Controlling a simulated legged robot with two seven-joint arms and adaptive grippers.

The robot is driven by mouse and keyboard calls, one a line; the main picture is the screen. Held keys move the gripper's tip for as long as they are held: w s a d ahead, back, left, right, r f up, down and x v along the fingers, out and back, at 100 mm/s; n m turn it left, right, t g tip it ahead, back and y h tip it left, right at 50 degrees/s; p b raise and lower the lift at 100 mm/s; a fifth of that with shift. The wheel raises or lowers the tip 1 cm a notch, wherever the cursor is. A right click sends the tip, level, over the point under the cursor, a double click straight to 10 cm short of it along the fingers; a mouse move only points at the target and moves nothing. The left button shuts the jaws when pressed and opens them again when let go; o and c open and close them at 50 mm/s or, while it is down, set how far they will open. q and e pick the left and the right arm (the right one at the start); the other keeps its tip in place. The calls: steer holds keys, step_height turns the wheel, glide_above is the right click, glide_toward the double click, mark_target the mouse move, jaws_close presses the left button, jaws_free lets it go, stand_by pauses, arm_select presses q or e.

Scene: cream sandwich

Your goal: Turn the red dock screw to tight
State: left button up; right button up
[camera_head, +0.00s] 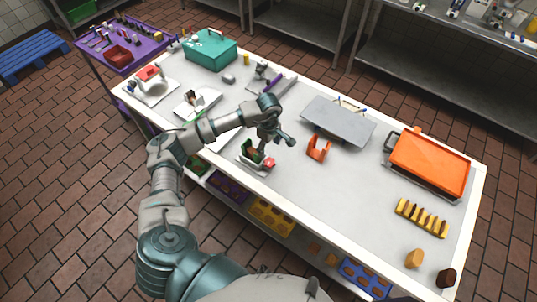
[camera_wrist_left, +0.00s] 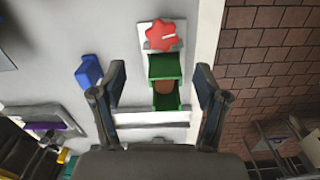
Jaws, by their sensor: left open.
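The red dock screw (camera_wrist_left: 161,34) is a lobed knob with a pale mark, at the far end of a white plate, beyond the green dock (camera_wrist_left: 165,68). A brown piece (camera_wrist_left: 163,87) sits inside the dock. In the head view the red screw (camera_head: 270,163) is at the table's near edge, beside the green dock (camera_head: 257,154). My left gripper (camera_wrist_left: 160,76) is open, its fingers spread on either side of the dock's line, with the screw beyond the tips. In the head view the left gripper (camera_head: 262,145) hangs over the dock and partly hides it. My right gripper is not in view.
An orange bracket (camera_head: 318,149) stands right of the dock. A grey plate (camera_head: 338,122) and an orange tray (camera_head: 430,163) lie further right. White stands (camera_head: 198,103) and a teal box (camera_head: 209,50) are to the left.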

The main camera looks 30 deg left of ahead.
arm_select(q)
steer(key=r, duration=0.2)
steer(key=d+r, duration=0.1)
steer(key=r, duration=0.1)
steer(key=shift+r, duration=0.15)
steer(key=shift+a, duration=0.3)
